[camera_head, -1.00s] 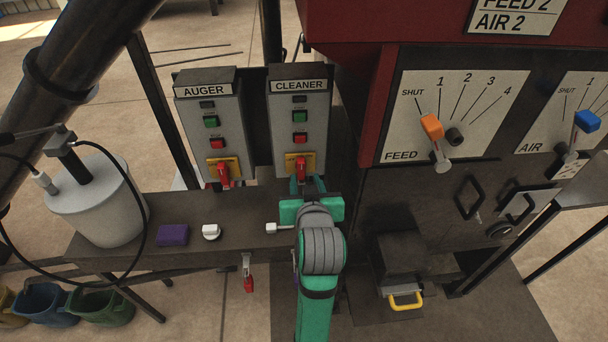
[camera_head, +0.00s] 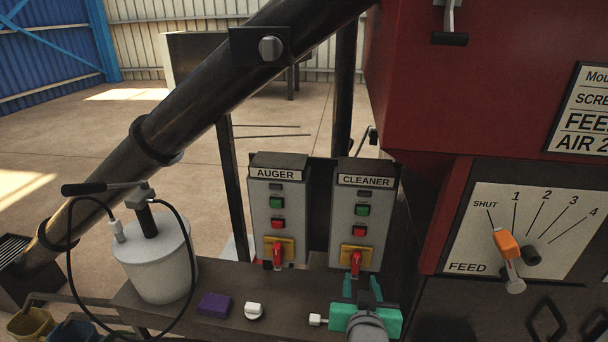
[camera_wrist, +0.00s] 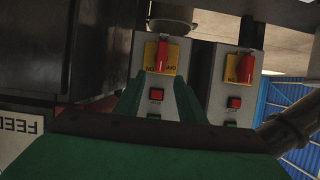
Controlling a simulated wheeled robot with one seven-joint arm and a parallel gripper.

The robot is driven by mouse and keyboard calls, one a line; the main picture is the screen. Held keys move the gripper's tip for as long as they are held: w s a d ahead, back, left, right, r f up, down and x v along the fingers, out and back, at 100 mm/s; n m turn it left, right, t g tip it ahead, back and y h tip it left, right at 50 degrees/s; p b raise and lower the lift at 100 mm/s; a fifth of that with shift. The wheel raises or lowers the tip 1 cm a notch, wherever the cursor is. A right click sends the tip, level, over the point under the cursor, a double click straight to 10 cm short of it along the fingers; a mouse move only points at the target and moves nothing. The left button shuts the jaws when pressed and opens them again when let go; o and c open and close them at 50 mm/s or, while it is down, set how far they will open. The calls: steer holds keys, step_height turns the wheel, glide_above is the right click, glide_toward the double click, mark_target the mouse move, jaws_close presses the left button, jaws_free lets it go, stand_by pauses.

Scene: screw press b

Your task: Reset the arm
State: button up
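My gripper (camera_head: 362,288) is at the lower right of the head view, just below the red rotary handle (camera_head: 356,263) of the CLEANER box (camera_head: 366,205). In the wrist view my gripper (camera_wrist: 160,88) has two green fingers apart with an empty-looking gap between them. The cleaner's red handle (camera_wrist: 161,56) on its yellow plate shows beyond the fingertips. I cannot tell whether a finger touches the box. Most of my arm is outside the head view.
The AUGER box (camera_head: 278,215) stands to the left. The bench carries a grey-white canister (camera_head: 158,262) with a cable, a purple block (camera_head: 214,304) and a white knob (camera_head: 253,310). The red machine (camera_head: 430,100) with the FEED dial (camera_head: 515,235) bounds the right side.

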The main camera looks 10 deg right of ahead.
steer(key=s+a+f+n+t+y, duration=0.1)
steer(key=s+a+f, duration=0.45)
steer(key=f, duration=0.35)
steer(key=s+a+f+n, duration=0.1)
steer(key=s+a+f, duration=0.3)
steer(key=s+f, duration=0.4)
steer(key=s+a+y, duration=0.1)
steer(key=s+a, duration=0.2)
steer(key=s, duration=0.4)
steer(key=s+a+f+n+t+y, duration=0.1)
steer(key=s+a, duration=0.2)
steer(key=s, duration=0.4)
steer(key=s+a, duration=0.4)
steer(key=s, duration=0.3)
steer(key=shift+s+f+y, duration=0.25)
steer(key=shift+s+y, duration=0.05)
steer(key=shift+y, duration=0.1)
